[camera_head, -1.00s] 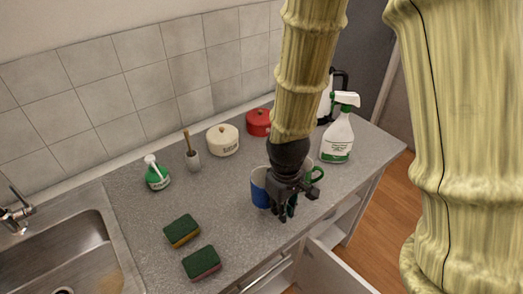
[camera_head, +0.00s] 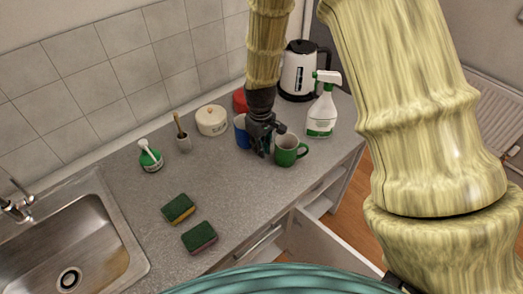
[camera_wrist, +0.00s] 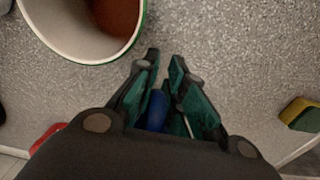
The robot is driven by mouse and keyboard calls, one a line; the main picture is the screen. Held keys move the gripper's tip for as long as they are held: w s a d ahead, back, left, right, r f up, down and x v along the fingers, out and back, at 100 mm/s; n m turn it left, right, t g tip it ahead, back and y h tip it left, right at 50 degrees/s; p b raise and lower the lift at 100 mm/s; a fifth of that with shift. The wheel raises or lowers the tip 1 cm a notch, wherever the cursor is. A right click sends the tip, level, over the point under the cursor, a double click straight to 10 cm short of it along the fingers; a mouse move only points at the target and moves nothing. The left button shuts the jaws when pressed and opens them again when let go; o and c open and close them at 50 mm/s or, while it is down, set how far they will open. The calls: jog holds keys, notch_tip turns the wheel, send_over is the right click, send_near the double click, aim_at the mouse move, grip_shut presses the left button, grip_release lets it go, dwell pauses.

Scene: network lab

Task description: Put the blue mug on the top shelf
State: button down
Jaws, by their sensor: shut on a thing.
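The blue mug (camera_head: 241,131) stands on the grey worktop, partly hidden behind my gripper (camera_head: 263,150) in the head view. My gripper points down at the mug's right side. In the wrist view my gripper (camera_wrist: 164,62) has its fingers close together on a narrow blue part of the mug (camera_wrist: 157,110), apparently its handle. Most of the mug is hidden there. I cannot tell whether the mug is off the worktop. No top shelf can be made out clearly.
A green mug (camera_head: 287,151) stands close to the right of my gripper. A spray bottle (camera_head: 321,112), kettle (camera_head: 298,70), red pot (camera_head: 239,99) and cream pot (camera_head: 211,120) stand behind. Two sponges (camera_head: 178,208) lie in front. An open white panel (camera_head: 322,246) juts out below the worktop.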

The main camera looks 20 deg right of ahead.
aim_at(261, 161)
jog(key=shift+s+f+p, duration=0.15)
jog(key=shift+f+p, duration=0.1)
jog(key=shift+p, duration=0.1)
jog(key=shift+f+p, duration=0.65)
jog(key=shift+f, duration=0.75)
jog(key=shift+f, duration=0.15)
jog(key=c, duration=1.5)
grip_release()
jog(key=shift+r, duration=0.25)
